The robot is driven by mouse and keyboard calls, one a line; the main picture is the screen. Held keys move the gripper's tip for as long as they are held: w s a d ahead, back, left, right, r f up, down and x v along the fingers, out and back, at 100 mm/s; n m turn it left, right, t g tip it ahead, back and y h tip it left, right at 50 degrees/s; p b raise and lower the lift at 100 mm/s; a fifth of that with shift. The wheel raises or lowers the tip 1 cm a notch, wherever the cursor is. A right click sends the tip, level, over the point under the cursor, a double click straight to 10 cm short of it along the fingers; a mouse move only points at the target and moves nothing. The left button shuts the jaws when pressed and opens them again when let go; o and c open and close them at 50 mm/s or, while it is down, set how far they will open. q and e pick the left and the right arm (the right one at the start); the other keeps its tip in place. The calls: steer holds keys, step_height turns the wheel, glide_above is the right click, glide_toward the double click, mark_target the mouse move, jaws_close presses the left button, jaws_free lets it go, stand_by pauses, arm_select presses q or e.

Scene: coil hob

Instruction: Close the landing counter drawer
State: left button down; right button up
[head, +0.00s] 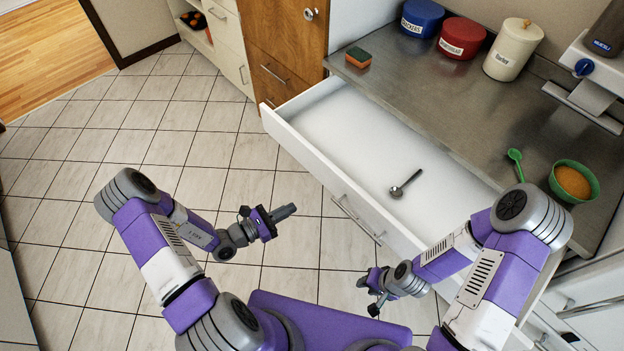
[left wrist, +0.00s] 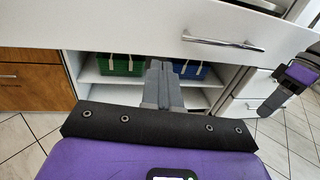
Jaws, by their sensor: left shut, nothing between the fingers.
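The white landing counter drawer (head: 300,130) is pulled far out from under the steel counter. A small dark scoop or spoon (head: 405,184) lies inside it. The drawer front has a metal bar handle (head: 352,218), which also shows in the left wrist view (left wrist: 223,43). My left gripper (head: 292,209) is shut and empty, in front of the drawer front and apart from it. In the left wrist view its closed fingers (left wrist: 160,68) point at the open shelf below the drawer. My right gripper (head: 367,296) is near the drawer front's near end; its fingers are too unclear to judge.
A wooden cabinet (head: 285,40) adjoins the drawer's far end. Tiled floor at left is clear.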

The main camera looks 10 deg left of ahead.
arm_select(q)
steer(key=w+a+n+t+y, duration=0.2)
steer(key=a, duration=0.1)
steer(key=b, duration=0.2)
glide_toward(319, 171)
steer(key=x, duration=0.5)
steer(key=shift+w+d, duration=0.3)
steer(key=shift+d, duration=0.05)
steer(key=shift+w+d+r, duration=0.1)
steer(key=shift+w+d, duration=0.2)
steer(key=shift+w, duration=0.15)
